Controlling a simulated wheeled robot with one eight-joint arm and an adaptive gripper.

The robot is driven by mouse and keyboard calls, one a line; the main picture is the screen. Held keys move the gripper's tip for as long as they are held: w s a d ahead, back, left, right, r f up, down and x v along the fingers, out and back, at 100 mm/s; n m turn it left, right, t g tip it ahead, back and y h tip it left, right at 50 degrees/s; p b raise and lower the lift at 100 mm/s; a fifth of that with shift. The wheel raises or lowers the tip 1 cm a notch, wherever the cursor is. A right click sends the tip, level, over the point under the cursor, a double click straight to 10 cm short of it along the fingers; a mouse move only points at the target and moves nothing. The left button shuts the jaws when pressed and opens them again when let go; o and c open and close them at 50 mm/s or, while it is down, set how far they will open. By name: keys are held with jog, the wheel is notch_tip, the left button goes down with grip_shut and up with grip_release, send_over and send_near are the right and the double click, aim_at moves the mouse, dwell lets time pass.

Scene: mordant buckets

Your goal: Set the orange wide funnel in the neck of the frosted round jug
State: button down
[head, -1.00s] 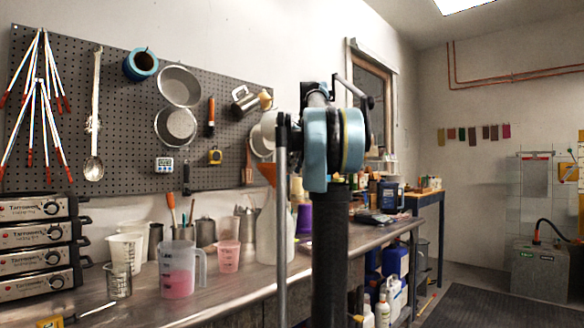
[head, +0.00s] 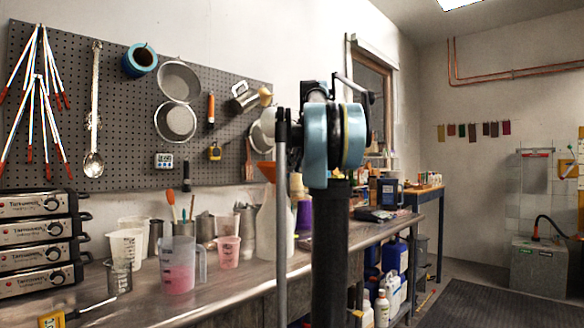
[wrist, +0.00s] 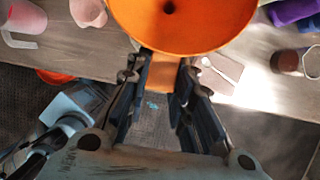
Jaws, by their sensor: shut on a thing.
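The orange wide funnel (wrist: 185,28) fills the top middle of the wrist view, its dark centre hole showing. My gripper (wrist: 168,72) is shut on an orange tab at the funnel's near rim. In the head view a small part of the funnel (head: 266,171) shows left of my arm, and my fingers are hidden behind the arm. The frosted round jug (head: 268,232) stands upright on the bench below the funnel, partly hidden by my arm. The funnel hides the jug's neck in the wrist view. I cannot tell whether the funnel touches the neck.
A clear pitcher of pink liquid (head: 178,268) and a pink cup (head: 228,252) stand left of the jug. A purple cup (wrist: 290,10) and a brown-filled cup (wrist: 297,62) are to the right. Stacked hotplates (head: 40,240) sit at far left. The bench's front edge is near.

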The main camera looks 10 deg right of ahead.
jog(key=c, duration=1.3)
grip_release()
jog(key=shift+r, duration=0.15)
jog(key=v, duration=1.1)
jog(key=shift+s+d+r, duration=0.15)
jog(key=shift+r, duration=0.15)
jog(key=s+a+f+n+h, duration=0.1)
jog(key=s+f+n, duration=0.8)
jog(key=f, duration=1.1)
jog(key=s+a+f+n+g, duration=0.1)
jog(key=s+a+f+n, duration=0.3)
jog(key=s+f+n, duration=0.6)
jog(key=s+a+f+n+h, duration=0.1)
jog(key=s+f+n, duration=0.9)
jog(key=f, duration=2.1)
jog(key=shift+s+a+g+h, duration=0.1)
jog(key=shift+s+a, duration=0.2)
jog(key=shift+s, duration=0.45)
jog(key=shift+s+a+g+h, duration=0.1)
jog(key=shift+s+a, duration=0.25)
jog(key=shift+s, duration=0.45)
jog(key=shift+s+a+g+h, duration=0.1)
jog(key=shift+s+a, duration=0.2)
jog(key=shift+s, duration=0.45)
